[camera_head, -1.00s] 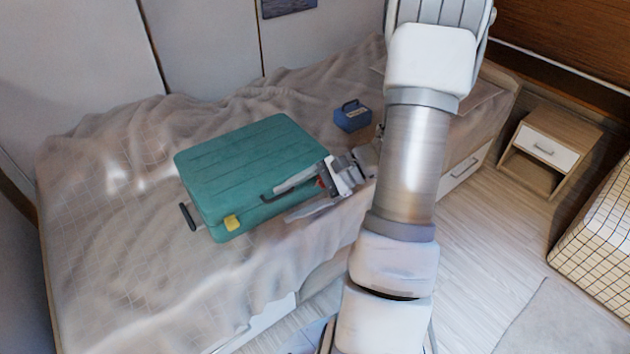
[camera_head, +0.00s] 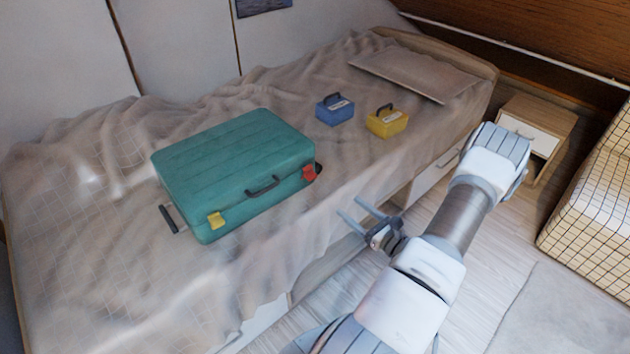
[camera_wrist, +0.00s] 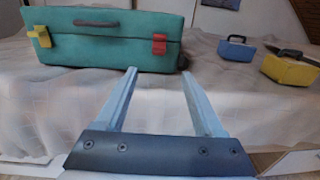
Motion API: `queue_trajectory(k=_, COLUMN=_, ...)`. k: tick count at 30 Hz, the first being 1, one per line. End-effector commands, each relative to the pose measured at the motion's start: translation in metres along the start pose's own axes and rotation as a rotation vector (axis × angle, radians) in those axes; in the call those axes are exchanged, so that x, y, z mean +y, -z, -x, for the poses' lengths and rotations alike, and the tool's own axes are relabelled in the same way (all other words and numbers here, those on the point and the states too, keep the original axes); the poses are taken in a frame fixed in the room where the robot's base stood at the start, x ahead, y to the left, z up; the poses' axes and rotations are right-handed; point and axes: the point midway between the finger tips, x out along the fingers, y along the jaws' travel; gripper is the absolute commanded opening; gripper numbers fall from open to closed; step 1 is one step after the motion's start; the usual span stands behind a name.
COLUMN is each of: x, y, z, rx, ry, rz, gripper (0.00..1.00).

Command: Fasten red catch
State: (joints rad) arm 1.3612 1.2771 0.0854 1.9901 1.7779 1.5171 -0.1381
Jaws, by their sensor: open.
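A closed teal suitcase (camera_head: 235,165) lies flat on the bed. Its red catch (camera_head: 309,173) is near the right end of the front side. In the wrist view the red catch (camera_wrist: 159,44) appears to lie against the front, across the lid seam; I cannot tell whether it is locked. A yellow catch (camera_head: 215,220) is near the left end, with a dark handle (camera_head: 262,187) between them. My gripper (camera_head: 349,206) is open and empty, in front of the bed edge, apart from the suitcase. In the wrist view its fingers (camera_wrist: 158,72) point toward the suitcase's right part.
A blue box (camera_head: 335,111) and a yellow box (camera_head: 387,122), both with handles, stand on the bed right of the suitcase. A pillow (camera_head: 420,72) lies behind them. A nightstand (camera_head: 535,125) is at the right. The rumpled blanket before the suitcase is clear.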

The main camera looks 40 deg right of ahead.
Motion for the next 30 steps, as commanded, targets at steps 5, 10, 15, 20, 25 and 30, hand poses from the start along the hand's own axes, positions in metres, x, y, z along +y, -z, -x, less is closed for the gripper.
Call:
queue_trajectory(k=5, x=0.002, y=0.001, z=-0.037, rx=-0.002, ry=-0.007, rz=0.001, gripper=0.70)
queue_trajectory(k=10, x=0.002, y=0.002, z=-0.075, rx=0.000, ry=-0.007, rz=0.003, gripper=0.70)
queue_trajectory(k=15, x=0.002, y=0.001, z=-0.112, rx=-0.001, ry=-0.007, rz=0.003, gripper=0.70)
queue_trajectory(k=20, x=0.002, y=0.001, z=-0.139, rx=0.000, ry=-0.006, rz=0.002, gripper=0.70)
queue_trajectory(k=25, x=0.002, y=0.001, z=-0.155, rx=0.001, ry=-0.005, rz=0.002, gripper=0.70)
queue_trajectory(k=30, x=0.002, y=0.000, z=-0.160, rx=0.002, ry=-0.004, rz=0.001, gripper=0.70)
